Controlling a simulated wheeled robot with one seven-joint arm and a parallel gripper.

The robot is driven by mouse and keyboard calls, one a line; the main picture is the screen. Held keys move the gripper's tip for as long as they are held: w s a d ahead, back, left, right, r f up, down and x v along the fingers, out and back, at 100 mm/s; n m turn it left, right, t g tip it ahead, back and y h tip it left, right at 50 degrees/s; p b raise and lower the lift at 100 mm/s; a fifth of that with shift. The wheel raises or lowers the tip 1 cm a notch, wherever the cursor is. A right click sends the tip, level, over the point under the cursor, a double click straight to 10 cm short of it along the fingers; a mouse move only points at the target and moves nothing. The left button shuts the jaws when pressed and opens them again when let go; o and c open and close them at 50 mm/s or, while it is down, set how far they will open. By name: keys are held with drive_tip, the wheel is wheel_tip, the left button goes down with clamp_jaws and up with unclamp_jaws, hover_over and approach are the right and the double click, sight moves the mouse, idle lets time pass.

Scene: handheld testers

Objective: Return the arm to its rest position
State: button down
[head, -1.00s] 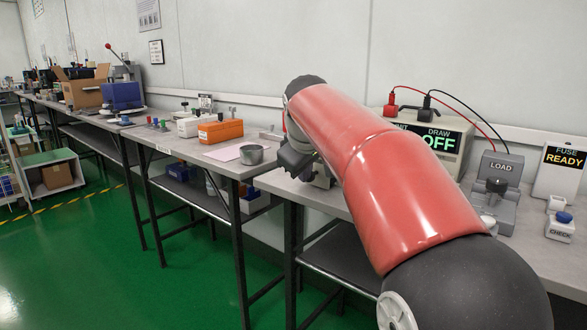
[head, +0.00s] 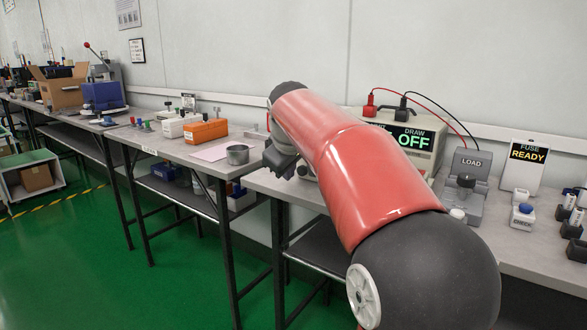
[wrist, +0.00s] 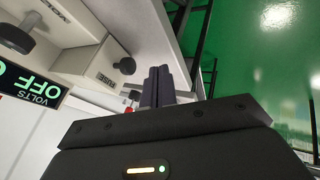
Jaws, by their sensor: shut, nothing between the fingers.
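My red arm (head: 345,165) reaches forward from the lower right across the head view, bent at its middle, over the near bench. I cannot tell whether the fingers touch the panel.
A DRAW OFF meter (head: 415,138) with red and black leads, a LOAD unit (head: 466,180) and a FUSE READY sign (head: 526,165) stand on the bench. Green floor (head: 180,270) is open at lower left.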

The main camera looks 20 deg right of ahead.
drive_tip(key=p+v, duration=0.1)
drive_tip(key=v, duration=0.9)
drive_tip(key=s+a+f+m+y+p, duration=0.1)
drive_tip(key=s+a+f+m, duration=0.1)
drive_tip(key=s+f, duration=0.9)
drive_tip(key=s+a+f+m+g, duration=0.1)
drive_tip(key=s+f+m, duration=0.3)
drive_tip(key=s+f, duration=0.7)
drive_tip(key=s+a, duration=0.1)
drive_tip(key=s, duration=0.3)
drive_tip(key=shift+s+y+p, duration=0.25)
drive_tip(key=shift+y+p, duration=0.15)
drive_tip(key=shift+a+f, duration=0.1)
drive_tip(key=shift+f, duration=0.05)
